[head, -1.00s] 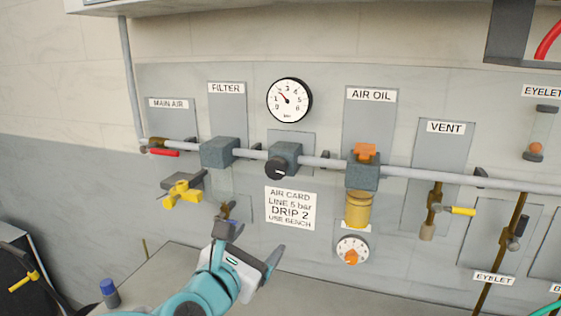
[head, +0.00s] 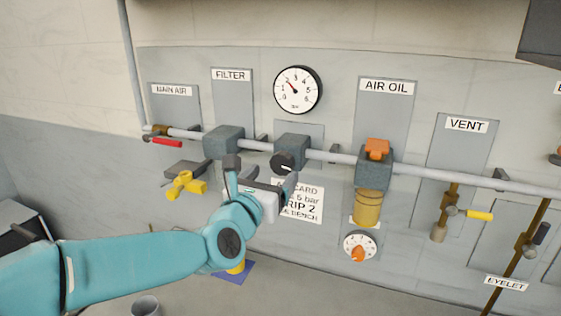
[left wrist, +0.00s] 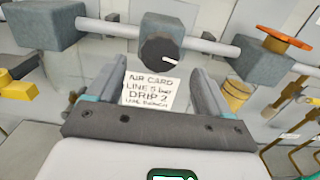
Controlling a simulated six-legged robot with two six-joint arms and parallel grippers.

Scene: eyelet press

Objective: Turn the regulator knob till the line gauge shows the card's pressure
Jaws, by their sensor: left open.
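The regulator knob (head: 281,164) is black and round, on the front of a grey block (head: 293,150) on the pipe. In the left wrist view the knob (left wrist: 158,52) carries a white mark pointing right. The line gauge (head: 298,90) above has its needle up and left, at about 2. The air card (head: 308,214) below reads "LINE 5 bar" and "DRIP 2"; my gripper hides its left part in the head view. My left gripper (head: 261,174) is open and empty, just below and in front of the knob, apparently not touching it. My right gripper is not in view.
The pipe (head: 335,158) runs across the panel. The filter block (head: 223,142) stands left of the knob, the air oil unit (head: 373,169) right. A yellow valve handle (head: 187,185), red lever (head: 167,142) and orange-pointer dial (head: 360,245) are nearby. A grey cup (head: 145,306) stands below.

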